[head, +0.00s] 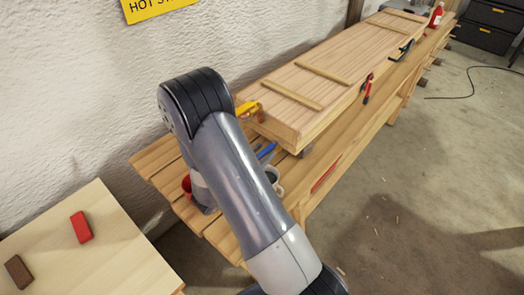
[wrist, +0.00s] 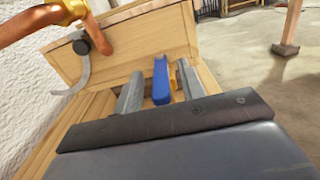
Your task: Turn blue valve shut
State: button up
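A blue lever-like piece (wrist: 161,82), which I take for the blue valve's handle, stands between the fingers of my gripper (wrist: 158,76) in the wrist view. The fingers are apart, with a visible gap on the left of the blue piece; I cannot tell whether the right finger touches it. A small yellow part shows just right of it. In the head view a blue piece (head: 266,150) shows beside my arm, near the end of the long wooden box. The valve's body is not clearly visible.
The long wooden box (head: 335,75) lies on a slatted bench (head: 155,160). A copper pipe (wrist: 40,22) with a yellow fitting juts at its end, close by. A mug (head: 274,178) stands near my arm. A side table (head: 100,225) holds red and brown blocks.

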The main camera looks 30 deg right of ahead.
jog(key=shift+w+d, duration=0.1)
jog(key=shift+d, duration=0.2)
jog(key=shift+c, duration=0.2)
grip_shut()
